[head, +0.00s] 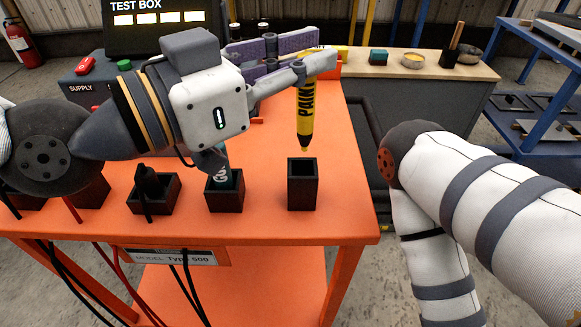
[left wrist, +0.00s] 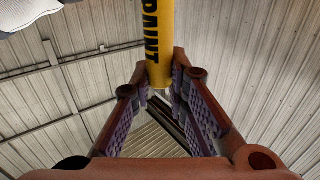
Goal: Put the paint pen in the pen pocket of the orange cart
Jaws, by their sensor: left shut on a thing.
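The yellow paint pen (head: 306,105) hangs upright with its dark-ringed tip down. My left gripper (head: 308,64) is shut on its upper part. The tip is just above an open black square pocket (head: 302,190) at the right end of the row on the orange cart (head: 338,200), with a small gap between them. The pocket looks empty, though its floor is dark. In the left wrist view the pen (left wrist: 156,45) stands between the purple-padded fingers (left wrist: 158,82). My right gripper is out of view; only its arm shows at right.
A second black pocket (head: 224,197) to the left holds a grey-blue tube, and another (head: 154,200) holds a dark tool. A test box (head: 140,25) stands behind. A wooden bench (head: 425,68) with small items is at the back right.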

